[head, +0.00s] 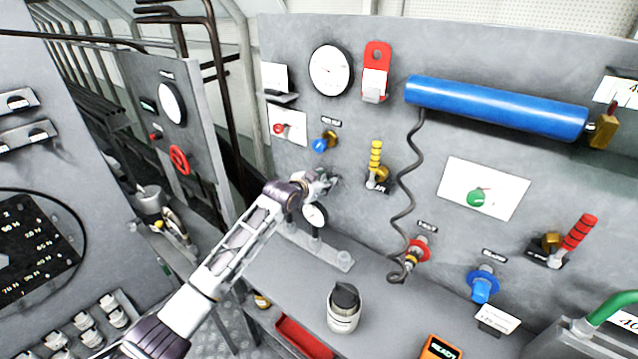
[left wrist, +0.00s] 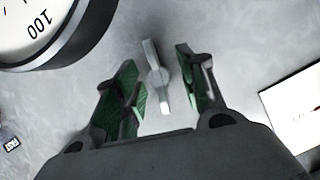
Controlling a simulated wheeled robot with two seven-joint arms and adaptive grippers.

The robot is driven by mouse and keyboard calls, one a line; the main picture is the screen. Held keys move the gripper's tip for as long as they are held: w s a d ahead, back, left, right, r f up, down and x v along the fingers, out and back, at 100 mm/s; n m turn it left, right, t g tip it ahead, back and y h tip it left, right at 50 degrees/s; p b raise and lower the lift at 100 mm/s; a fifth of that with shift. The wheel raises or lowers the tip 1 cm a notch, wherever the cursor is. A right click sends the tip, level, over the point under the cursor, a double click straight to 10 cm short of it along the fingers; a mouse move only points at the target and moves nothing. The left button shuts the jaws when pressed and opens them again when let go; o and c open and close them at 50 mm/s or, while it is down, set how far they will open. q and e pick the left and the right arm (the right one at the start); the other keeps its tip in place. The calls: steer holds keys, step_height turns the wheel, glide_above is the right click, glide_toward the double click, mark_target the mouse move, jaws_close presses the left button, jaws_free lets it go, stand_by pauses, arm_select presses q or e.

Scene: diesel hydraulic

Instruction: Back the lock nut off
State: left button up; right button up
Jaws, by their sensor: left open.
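The lock nut (left wrist: 157,78) looks like a pale metal bar with a rounded middle on the grey panel. In the left wrist view it stands between the two green-padded fingers of my left gripper (left wrist: 160,72), with a gap on each side. The fingers are open, and I see no contact. In the head view my left gripper (head: 325,183) is close to the panel, left of the yellow-handled valve (head: 375,165). The nut cannot be made out there. My right gripper is not in view.
A small gauge (head: 314,216) is just below my left gripper. A large gauge (head: 331,70) and a blue knob (head: 320,144) are above it. A coiled black cable (head: 404,205) hangs to the right. A dark-topped jar (head: 344,308) stands on the bench (head: 385,325).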

arm_select(q)
steer(key=shift+s+a, duration=0.1)
steer(key=shift+s, duration=0.05)
steer(key=v, duration=1.1)
steer(key=shift+s+a, duration=0.15)
steer(key=shift+s, duration=0.15)
stand_by(0.6)
